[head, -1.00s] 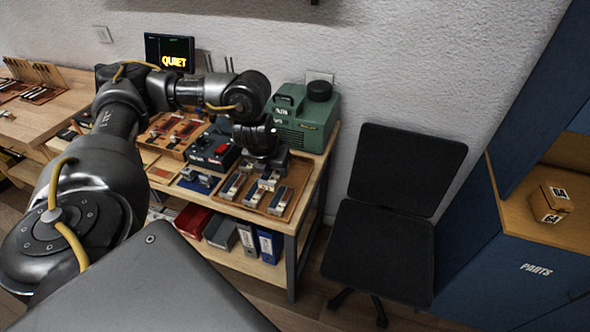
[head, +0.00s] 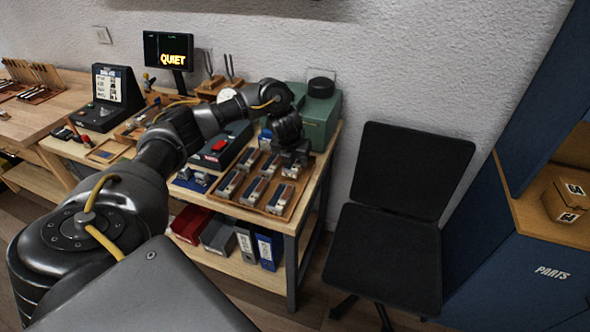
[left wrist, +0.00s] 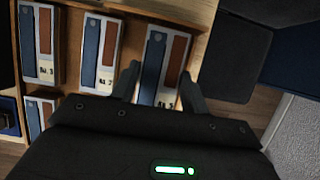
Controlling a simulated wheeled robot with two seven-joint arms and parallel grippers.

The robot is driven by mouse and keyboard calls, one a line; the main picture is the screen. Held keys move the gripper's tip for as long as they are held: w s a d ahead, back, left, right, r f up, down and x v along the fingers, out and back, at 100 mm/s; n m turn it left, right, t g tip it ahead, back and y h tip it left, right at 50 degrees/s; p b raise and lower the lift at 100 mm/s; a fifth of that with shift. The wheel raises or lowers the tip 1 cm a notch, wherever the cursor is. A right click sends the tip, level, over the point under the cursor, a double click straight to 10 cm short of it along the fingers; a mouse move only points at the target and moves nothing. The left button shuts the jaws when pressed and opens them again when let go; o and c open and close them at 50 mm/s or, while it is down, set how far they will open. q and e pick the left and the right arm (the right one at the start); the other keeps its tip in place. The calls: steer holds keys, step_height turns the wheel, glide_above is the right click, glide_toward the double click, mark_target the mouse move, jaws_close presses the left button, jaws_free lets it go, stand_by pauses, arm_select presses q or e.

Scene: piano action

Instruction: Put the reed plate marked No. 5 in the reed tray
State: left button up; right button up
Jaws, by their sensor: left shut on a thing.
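The reed plate marked No. 5 (left wrist: 163,70) has a blue strip and a brown strip on a pale body. My left gripper (left wrist: 160,74) is shut on it, with one finger on each side. In the head view my left gripper (head: 294,160) points down at the back right corner of the wooden reed tray (head: 291,207). The plate is at that corner compartment of the tray, which also shows in the left wrist view (left wrist: 68,60). I cannot tell whether the plate rests on the tray floor. My right gripper is out of view.
Several similar plates lie in the tray, among them one marked No. 3 (left wrist: 38,45). A green machine (head: 318,115) stands close behind my gripper. A black box with a red switch (head: 222,146) is left of the tray. A black chair (head: 385,255) stands right of the bench.

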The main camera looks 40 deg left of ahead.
mark_target(294, 162)
arm_select(q)
steer(key=f, duration=0.2)
steer(key=f+b, duration=0.1)
steer(key=shift+w+f, duration=0.2)
steer(key=shift+f, duration=0.15)
steer(key=o, duration=0.7)
steer(key=shift+o, duration=0.2)
steer(key=shift+r, duration=0.15)
steer(key=p+v, duration=0.5)
steer(key=v, duration=0.6)
steer(key=shift+w+r+p, duration=0.1)
steer(key=shift+r+p, duration=0.05)
steer(key=shift+p, duration=0.25)
steer(key=shift+s+r, duration=0.25)
steer(key=shift+r, duration=0.05)
